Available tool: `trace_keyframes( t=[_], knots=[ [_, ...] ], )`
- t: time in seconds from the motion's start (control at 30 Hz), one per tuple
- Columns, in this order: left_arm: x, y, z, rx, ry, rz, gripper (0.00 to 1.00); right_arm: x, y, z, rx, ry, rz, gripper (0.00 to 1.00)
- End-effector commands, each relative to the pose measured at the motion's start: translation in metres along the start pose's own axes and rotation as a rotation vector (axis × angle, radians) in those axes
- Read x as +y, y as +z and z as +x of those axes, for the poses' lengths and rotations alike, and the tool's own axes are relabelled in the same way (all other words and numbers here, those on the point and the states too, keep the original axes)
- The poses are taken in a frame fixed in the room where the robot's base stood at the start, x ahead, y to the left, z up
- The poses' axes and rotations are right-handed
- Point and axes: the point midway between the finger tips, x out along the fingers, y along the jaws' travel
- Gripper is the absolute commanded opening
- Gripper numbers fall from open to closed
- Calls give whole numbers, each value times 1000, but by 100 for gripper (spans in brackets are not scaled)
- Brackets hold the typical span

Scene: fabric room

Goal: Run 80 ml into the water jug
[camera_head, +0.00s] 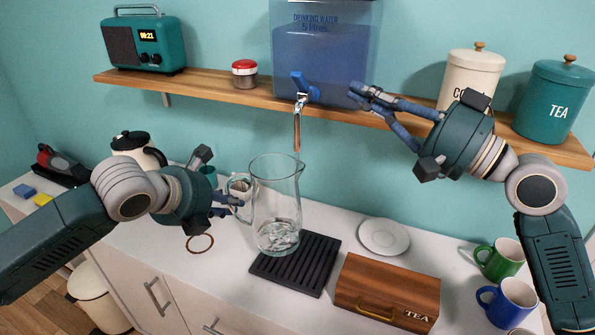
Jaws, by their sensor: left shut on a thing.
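The clear glass water jug (275,190) is upright over the black ribbed mat (296,264), with a little clear water (278,236) in its bottom. My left gripper (236,204) is shut on the jug's handle, at its left side. The drinking water dispenser (327,55) stands on the shelf, with a blue tap lever (304,86) and a metal spout (297,125) above the jug's mouth. I cannot tell whether water is running. My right gripper (361,93) is in front of the dispenser, right of the lever and apart from it. Its fingertips are close together, with nothing visible between them.
A wooden tea box (387,290), a white saucer (384,236), a green mug (499,259) and a blue mug (508,302) are on the counter at right. A pale mug (240,184) stands behind my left gripper. The wooden shelf (225,90) also holds a radio (143,43) and canisters (470,75).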

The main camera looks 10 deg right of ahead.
Motion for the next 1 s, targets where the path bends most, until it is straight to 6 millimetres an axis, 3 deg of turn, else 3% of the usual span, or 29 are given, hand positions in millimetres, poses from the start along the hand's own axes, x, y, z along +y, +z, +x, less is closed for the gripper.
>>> trace_keyframes(
  t=[0.17,0.43,0.6,0.63,0.77,1.0],
  knots=[
    [22,-2,-21,-12,-5,-1,0,0,0,0,0,0,0,0],
    [24,-4,-23,-10,-7,1,0,0,0,0,0,0,0,0],
    [26,-6,-21,-4,-3,1,0,1,-1,1,-5,2,-31,34],
    [25,-6,-22,-5,-4,1,0,1,-2,1,-9,4,-51,35],
    [25,-5,-22,-7,-5,1,0,5,-5,4,-35,9,-199,35],
    [24,-4,-22,-9,-6,1,0,13,-12,9,-123,-10,-641,35]
  ],
)
